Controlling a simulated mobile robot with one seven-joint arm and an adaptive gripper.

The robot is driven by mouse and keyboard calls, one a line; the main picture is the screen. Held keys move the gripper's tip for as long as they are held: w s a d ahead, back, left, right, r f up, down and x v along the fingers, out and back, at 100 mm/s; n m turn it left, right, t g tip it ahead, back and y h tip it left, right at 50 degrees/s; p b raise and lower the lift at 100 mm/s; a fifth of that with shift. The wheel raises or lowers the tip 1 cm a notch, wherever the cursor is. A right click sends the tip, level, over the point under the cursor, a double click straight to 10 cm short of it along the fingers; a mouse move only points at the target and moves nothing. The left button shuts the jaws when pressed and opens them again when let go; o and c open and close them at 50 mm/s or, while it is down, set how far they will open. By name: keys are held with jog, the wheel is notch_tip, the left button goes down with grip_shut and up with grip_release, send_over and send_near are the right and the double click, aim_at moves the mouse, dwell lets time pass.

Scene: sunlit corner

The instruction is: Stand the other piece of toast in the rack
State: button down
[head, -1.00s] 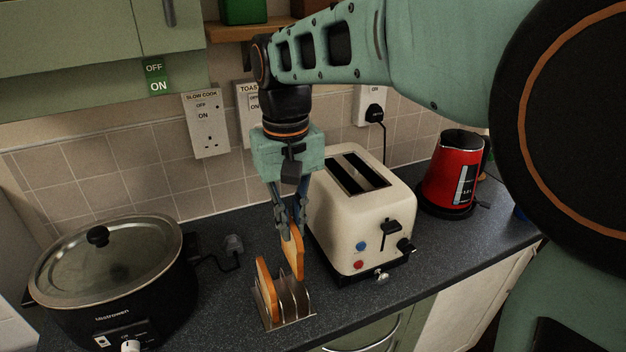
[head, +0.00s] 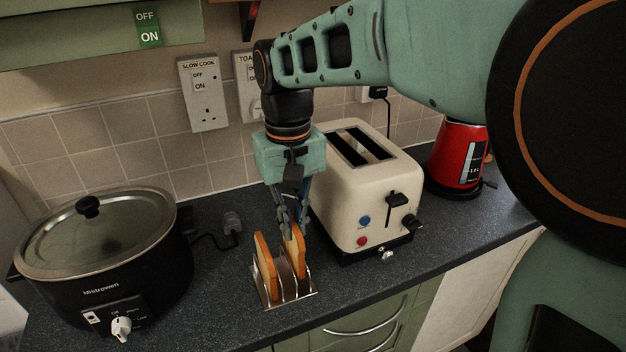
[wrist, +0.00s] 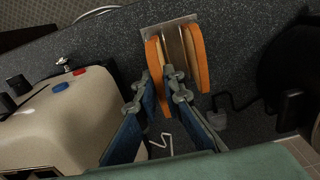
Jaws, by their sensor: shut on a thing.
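The metal toast rack (head: 301,296) stands on the worktop in front of the toaster; its plate also shows in the wrist view (wrist: 172,27). One piece of toast (head: 265,267) stands upright in its left part, with no gripper on it; it is on the right in the wrist view (wrist: 198,60). My gripper (head: 290,222) points down and is shut on the other piece of toast (head: 298,255). This piece is upright, its lower part down among the rack's wires on the right side. Whether it touches the rack's base is hidden. The fingers (wrist: 157,79) pinch its top edge.
The cream toaster (head: 345,205), its slots empty, stands close to the right of my gripper. A black slow cooker (head: 110,275) is at the left and a red kettle (head: 453,160) at the right. Bare worktop (head: 215,300) lies left of the rack.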

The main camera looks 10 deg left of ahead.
jog(key=shift+f, duration=0.5)
jog(key=c, duration=2)
grip_release()
jog(key=shift+o, duration=0.2)
notch_tip(320, 180, up, 12)
